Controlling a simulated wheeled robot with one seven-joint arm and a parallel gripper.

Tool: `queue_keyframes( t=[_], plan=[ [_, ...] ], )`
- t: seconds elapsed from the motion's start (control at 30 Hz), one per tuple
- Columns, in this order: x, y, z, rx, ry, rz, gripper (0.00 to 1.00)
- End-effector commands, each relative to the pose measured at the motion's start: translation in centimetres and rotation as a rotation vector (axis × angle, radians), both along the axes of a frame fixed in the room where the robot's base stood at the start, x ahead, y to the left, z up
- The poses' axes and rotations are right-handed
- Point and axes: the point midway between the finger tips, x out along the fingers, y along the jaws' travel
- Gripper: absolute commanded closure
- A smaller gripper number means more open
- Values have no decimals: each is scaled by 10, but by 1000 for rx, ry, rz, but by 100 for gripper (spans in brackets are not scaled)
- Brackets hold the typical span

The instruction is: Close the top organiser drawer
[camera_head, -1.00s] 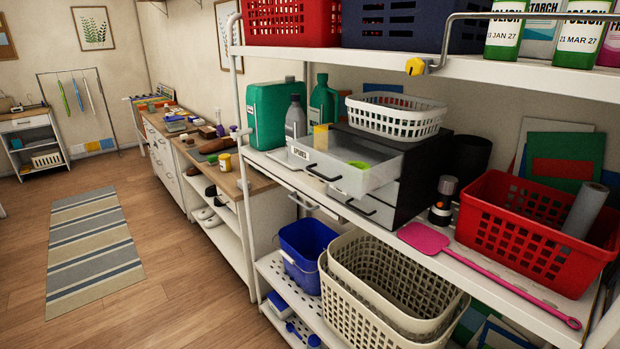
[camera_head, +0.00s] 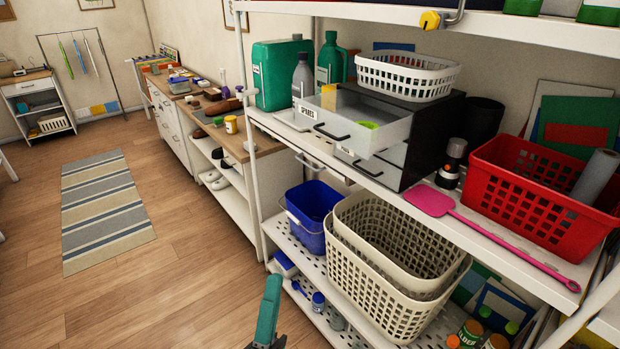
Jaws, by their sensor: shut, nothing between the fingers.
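The black organiser (camera_head: 437,138) stands on the middle shelf with a white basket on top. Its top drawer (camera_head: 342,122) is pulled far out, a pale see-through box with a label and a dark handle (camera_head: 332,133). A yellow thing and a green thing (camera_head: 369,125) show in it. A lower drawer (camera_head: 378,170) with its own dark handle sits beneath, partly hidden by the top one. My gripper (camera_head: 270,285), with teal fingers, rises at the bottom edge. It is shut and empty, well below and in front of the drawer, apart from it.
A white shelf edge (camera_head: 484,240) runs below the organiser, with a pink swatter (camera_head: 433,201) and a red basket (camera_head: 540,195) at right. Bottles stand left of the drawer. Beige baskets (camera_head: 385,285) and a blue bucket (camera_head: 312,232) fill the lower shelf.

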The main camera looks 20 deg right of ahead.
Motion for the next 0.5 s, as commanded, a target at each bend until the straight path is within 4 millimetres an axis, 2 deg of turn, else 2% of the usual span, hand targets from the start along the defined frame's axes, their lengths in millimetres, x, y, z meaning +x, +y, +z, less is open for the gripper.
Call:
queue_keyframes(
  t=[0.03, 0.1, 0.5],
  plan=[
    [9, -2, 15, 62, -59, 17, 100],
    [18, -7, 30, 146, -130, 38, 100],
    [75, -21, 103, 672, -497, 192, 100]
  ],
)
